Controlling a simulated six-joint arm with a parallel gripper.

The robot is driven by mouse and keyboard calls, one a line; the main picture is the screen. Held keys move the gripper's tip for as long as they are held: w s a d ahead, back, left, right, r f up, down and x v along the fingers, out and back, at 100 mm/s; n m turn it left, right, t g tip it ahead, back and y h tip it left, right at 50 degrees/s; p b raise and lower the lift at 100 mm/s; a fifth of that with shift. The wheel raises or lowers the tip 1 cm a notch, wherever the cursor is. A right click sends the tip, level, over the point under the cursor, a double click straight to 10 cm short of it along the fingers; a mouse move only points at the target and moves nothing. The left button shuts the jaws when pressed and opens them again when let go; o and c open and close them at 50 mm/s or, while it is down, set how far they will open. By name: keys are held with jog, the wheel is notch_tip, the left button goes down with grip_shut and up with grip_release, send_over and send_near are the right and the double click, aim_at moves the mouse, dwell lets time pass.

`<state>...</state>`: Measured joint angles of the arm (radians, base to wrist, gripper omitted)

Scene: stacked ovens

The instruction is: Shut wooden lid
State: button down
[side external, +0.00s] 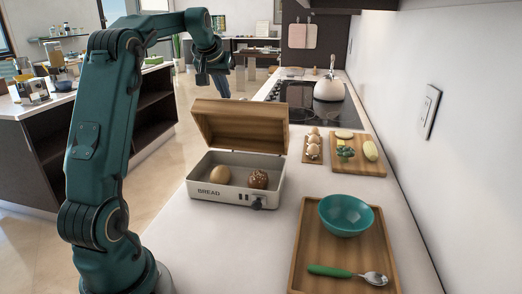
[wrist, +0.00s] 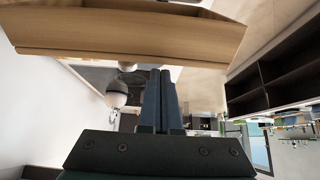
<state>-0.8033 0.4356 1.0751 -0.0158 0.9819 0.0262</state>
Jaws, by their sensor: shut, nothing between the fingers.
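The bread box (side external: 235,183) is a light grey metal box marked BREAD on the counter. Its wooden lid (side external: 240,125) stands open, tilted up along the back edge. A plain roll (side external: 220,174) and a darker seeded roll (side external: 258,179) lie inside. My gripper (side external: 221,84) is above and behind the lid, to its upper left in the side view, apart from it. In the wrist view my gripper (wrist: 161,76) has its fingers together and empty, and the lid (wrist: 130,40) spans the upper part of the picture.
A wooden tray (side external: 300,265) with a teal bowl (side external: 345,214) and a green-handled spoon (side external: 345,273) lies at the front right. Boards with eggs (side external: 313,142) and vegetables (side external: 370,151) lie right of the box. A kettle (side external: 329,89) stands on the cooktop behind; a wall bounds the right.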

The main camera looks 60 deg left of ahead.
jog(key=shift+f, duration=0.5)
jog(key=shift+s+d+r, duration=0.1)
jog(key=shift+s+d, duration=0.5)
jog(key=shift+d, duration=0.05)
jog(key=shift+s+d+f, duration=0.35)
jog(key=shift+s+d, duration=0.3)
jog(key=shift+s+d+f, duration=0.35)
jog(key=shift+s+d, duration=0.25)
jog(key=shift+s, duration=0.05)
send_near(220, 109)
notch_tip(220, 109, down, 2)
jog(key=d+m+t+h, duration=0.2)
jog(key=d+m, duration=0.3)
jog(key=d, duration=1.1)
jog(key=s+d+f+m+g+h, duration=0.1)
jog(key=s+d+f+m+h, duration=0.2)
jog(key=s+d+f, duration=0.6)
jog(key=shift+s+d+f+m+g, duration=0.3)
jog(key=shift+s+f+m, duration=0.2)
jog(key=shift+s, duration=0.45)
